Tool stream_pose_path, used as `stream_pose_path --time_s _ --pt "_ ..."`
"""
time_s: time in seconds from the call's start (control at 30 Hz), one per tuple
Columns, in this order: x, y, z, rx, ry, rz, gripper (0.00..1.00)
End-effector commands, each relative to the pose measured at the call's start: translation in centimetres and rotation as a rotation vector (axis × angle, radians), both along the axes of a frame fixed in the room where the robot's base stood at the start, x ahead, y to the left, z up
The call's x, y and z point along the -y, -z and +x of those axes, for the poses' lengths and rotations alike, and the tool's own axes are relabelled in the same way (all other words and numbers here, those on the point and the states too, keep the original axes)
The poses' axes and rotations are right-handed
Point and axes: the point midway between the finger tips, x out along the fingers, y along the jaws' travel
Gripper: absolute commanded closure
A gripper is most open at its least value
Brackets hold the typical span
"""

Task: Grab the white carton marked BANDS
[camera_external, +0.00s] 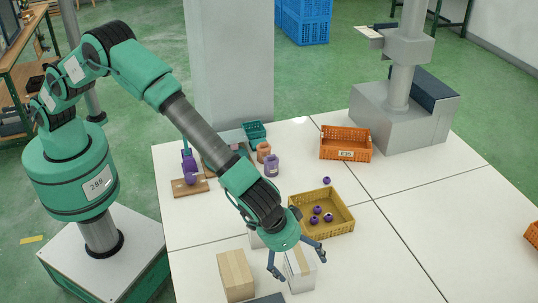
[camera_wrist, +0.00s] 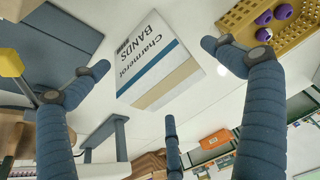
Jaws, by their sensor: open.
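The white carton marked BANDS (camera_wrist: 146,50) lies between the spread fingers of my gripper (camera_wrist: 158,62) in the wrist view.
A tan box (camera_external: 235,275) stands just left of the carton. A yellow crate (camera_external: 344,224) with purple balls sits behind it to the right. An orange crate (camera_external: 345,143) is farther back. The right part of the table is mostly clear.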

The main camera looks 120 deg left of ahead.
Motion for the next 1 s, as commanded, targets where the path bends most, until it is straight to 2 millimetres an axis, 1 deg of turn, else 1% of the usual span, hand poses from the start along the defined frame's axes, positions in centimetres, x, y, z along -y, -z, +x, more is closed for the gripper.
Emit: stream_pose_path --time_s 0.03,0.2,0.77,0.8,0.87,0.9,0.97,1.0 --pt "-0.17 0.54 0.20 0.001 -0.001 0.000 0.00" --pt "-0.41 1.33 0.48 0.001 0.000 0.000 0.00" --pt "-0.44 1.33 0.49 0.001 -0.001 0.000 0.00" --pt "-0.44 1.33 0.49 0.001 -0.001 0.000 0.08" --pt "-0.44 1.33 0.49 0.001 -0.001 0.000 0.20" --pt "-0.44 1.33 0.49 0.001 -0.001 0.000 0.28" --pt "-0.44 1.34 0.48 0.000 -0.001 0.000 0.40" --pt "-0.44 1.34 0.48 0.000 -0.001 0.000 0.48"
